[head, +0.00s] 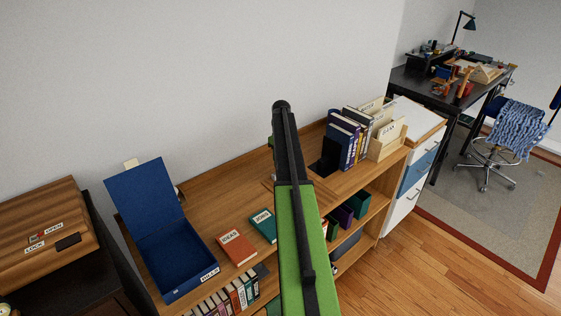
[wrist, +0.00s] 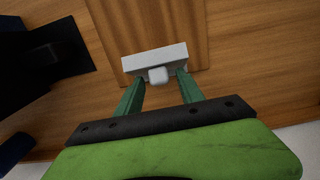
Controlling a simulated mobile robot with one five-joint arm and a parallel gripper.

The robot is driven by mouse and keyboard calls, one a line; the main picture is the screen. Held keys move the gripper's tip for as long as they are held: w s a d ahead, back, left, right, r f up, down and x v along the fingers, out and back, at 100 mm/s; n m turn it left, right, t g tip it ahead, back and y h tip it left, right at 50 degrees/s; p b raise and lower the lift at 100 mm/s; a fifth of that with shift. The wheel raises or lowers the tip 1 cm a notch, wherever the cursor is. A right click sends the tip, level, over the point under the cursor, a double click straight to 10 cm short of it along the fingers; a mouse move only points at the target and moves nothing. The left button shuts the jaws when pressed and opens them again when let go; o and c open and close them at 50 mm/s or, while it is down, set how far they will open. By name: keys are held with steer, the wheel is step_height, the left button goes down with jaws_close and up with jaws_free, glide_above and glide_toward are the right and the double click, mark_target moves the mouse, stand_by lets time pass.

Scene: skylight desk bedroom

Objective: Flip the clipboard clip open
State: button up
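The clipboard (wrist: 165,22) is a brown wooden board lying on the shelf top in the wrist view. Its light grey clip (wrist: 135,62) is a bar across the board's near end, with a small rounded tab (wrist: 158,75) facing my gripper. My gripper (wrist: 159,84) is open, its two green fingers apart with the tab between their tips. Nothing is held. Whether the fingertips touch the clip I cannot tell. In the head view my arm hides the gripper and clip; only a bit of the board (head: 322,190) shows beside the arm.
On the wooden shelf (head: 215,192) stand an open blue box (head: 147,195), a red book (head: 237,247), a green book (head: 263,225), and binders (head: 343,138) by a dark bookend (wrist: 55,60). A wooden case (head: 45,228) stands left. The wall is close behind.

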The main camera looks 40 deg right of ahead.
steer(key=shift+r, duration=0.1)
step_height(320, 180, up, 17)
steer(key=p, duration=1.7)
steer(key=shift+w, duration=0.25)
steer(key=shift+r, duration=0.1)
